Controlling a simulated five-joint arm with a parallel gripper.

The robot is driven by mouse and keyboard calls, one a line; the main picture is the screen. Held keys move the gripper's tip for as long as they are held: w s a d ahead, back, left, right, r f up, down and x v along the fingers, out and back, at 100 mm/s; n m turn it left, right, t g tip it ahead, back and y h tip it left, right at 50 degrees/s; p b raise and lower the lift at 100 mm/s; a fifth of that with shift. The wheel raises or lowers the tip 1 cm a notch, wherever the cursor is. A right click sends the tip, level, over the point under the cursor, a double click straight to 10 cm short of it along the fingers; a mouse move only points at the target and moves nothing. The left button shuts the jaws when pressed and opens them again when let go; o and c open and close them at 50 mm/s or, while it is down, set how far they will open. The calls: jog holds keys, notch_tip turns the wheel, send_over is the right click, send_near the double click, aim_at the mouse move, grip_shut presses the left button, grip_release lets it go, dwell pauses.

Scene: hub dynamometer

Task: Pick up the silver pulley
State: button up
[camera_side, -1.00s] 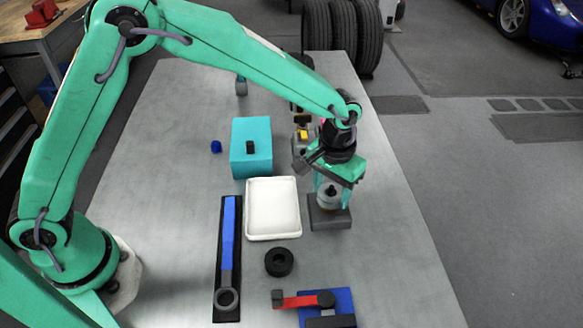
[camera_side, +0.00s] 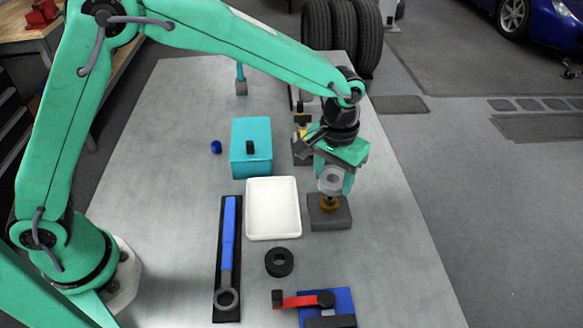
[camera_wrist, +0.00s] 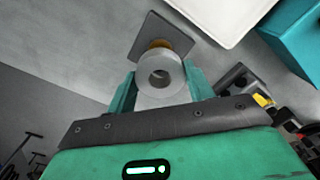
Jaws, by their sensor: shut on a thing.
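The silver pulley (camera_side: 332,180) is a short grey ring with a central hole. My gripper (camera_side: 333,182) is shut on it and holds it above a dark square base block (camera_side: 344,219). A brass-coloured hub (camera_side: 329,203) stands on that block, just below the pulley. In the wrist view the pulley (camera_wrist: 161,75) sits between my two green fingers (camera_wrist: 160,88), its hole facing the camera. The hub (camera_wrist: 160,44) shows behind it, partly hidden.
A white tray (camera_side: 273,235) lies left of the block, with a teal box (camera_side: 250,165) behind it. A black ring (camera_side: 279,262), a blue-handled wrench (camera_side: 229,232) and a red-lever fixture (camera_side: 300,301) lie nearer. A dark device (camera_side: 302,150) with yellow stands behind the block.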

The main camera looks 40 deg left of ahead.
jog(key=shift+r, duration=1.6)
jog(key=shift+s, duration=0.15)
